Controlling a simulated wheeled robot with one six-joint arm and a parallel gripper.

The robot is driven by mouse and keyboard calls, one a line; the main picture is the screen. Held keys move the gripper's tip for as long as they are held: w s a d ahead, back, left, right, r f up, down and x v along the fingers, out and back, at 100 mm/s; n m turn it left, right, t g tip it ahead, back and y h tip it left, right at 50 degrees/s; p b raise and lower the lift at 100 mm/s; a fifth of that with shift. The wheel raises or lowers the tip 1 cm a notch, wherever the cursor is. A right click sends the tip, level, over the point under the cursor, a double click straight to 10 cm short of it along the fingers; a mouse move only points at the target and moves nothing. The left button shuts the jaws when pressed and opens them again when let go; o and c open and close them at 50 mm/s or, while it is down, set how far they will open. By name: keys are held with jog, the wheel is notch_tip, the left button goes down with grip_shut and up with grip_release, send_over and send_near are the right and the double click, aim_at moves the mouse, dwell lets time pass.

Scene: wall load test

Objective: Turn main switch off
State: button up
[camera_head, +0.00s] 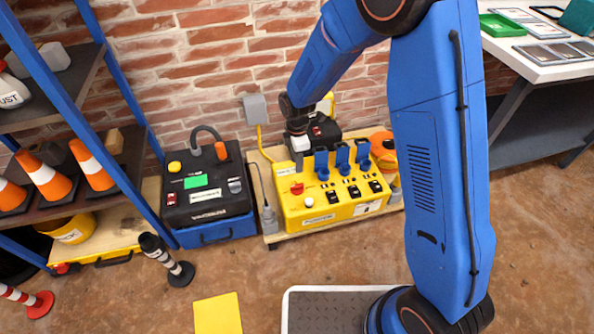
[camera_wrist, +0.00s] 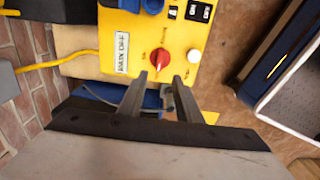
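A red rotary knob (camera_wrist: 160,60) sits on the face of a yellow power box (camera_wrist: 112,25). It has a pale pointer line and small dark markings around it. In the head view the red knob (camera_head: 297,188) is at the upper left of the yellow box (camera_head: 295,215). My gripper (camera_wrist: 158,80) is open and empty. Its two fingers are apart, with the tips just short of the knob in the wrist picture and the knob lying between their lines. I cannot tell any contact. In the head view the fingertips are hard to make out.
A white round button (camera_wrist: 194,56) is close to the knob on its right. Blue plugs (camera_head: 342,157) stand along the box's back. A black case (camera_head: 205,187) stands left, a shelf with cones further left. The floor (camera_head: 255,280) in front is mostly clear.

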notch_tip(320, 180, up, 5)
jog(key=shift+f, duration=0.15)
dwell(0.5)
jog(key=s+d+r+m+t, duration=0.1)
jog(key=s+d+r+m, duration=0.4)
jog(key=d+r, duration=0.5)
jog(key=s+d+r+m+t, duration=0.1)
jog(key=s+d+r+m, duration=0.5)
jog(key=d+r, duration=0.4)
jog(key=s+d+r+m+t, duration=0.1)
jog(key=s+d+r+m, duration=0.1)
jog(key=s, duration=0.4)
jog(key=s+d+r+m+t, duration=0.1)
jog(key=s+d+r+m, duration=0.1)
jog(key=s+d+m, duration=0.2)
jog(key=s+d+r+m, duration=0.2)
jog(key=s+d+m, duration=0.1)
jog(key=s, duration=0.6)
jog(key=shift+s+d+r+m+t, duration=0.25)
jog(key=shift+d+m+t, duration=0.15)
jog(key=shift+m, duration=0.3)
